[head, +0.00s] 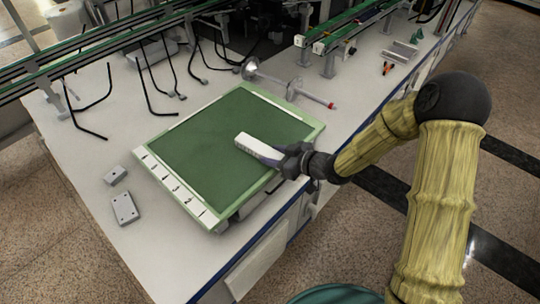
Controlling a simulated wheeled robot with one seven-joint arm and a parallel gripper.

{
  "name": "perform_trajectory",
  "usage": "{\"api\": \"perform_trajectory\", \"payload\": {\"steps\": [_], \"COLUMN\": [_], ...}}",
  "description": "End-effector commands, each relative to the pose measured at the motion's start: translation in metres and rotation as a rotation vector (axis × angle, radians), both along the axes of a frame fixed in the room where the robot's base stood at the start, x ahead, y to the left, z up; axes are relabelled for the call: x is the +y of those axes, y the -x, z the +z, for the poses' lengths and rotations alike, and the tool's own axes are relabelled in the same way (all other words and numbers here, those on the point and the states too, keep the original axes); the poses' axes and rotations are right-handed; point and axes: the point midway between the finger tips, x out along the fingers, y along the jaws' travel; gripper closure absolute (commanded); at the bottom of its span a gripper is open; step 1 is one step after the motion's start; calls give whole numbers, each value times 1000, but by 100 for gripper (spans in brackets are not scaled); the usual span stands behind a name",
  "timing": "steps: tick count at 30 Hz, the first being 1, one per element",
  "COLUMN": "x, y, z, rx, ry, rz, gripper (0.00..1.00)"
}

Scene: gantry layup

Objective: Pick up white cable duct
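Small pale, channel-like pieces (400,51) lie at the back right of the bench, well apart from my gripper. They are too small to tell exactly what they are.
The green panel (200,140) has a pale frame and a white marked strip along its left edge. Two grey blocks (125,209) lie left of it.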

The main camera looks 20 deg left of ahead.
Motion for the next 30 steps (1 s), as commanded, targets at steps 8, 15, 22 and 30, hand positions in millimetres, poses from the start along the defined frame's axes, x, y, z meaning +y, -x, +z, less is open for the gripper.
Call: {"api": "perform_trajectory", "payload": {"steps": [8, 15, 22, 30], "x": [0, -2, -2, -2], "y": [0, -2, -2, -2], "z": [0, 8, 47, 94], "rx": [0, -2, -5, -2], "ry": [0, 0, -2, 0], "rz": [-1, -5, -5, -5], "gripper": [89, 89, 89, 89]}}
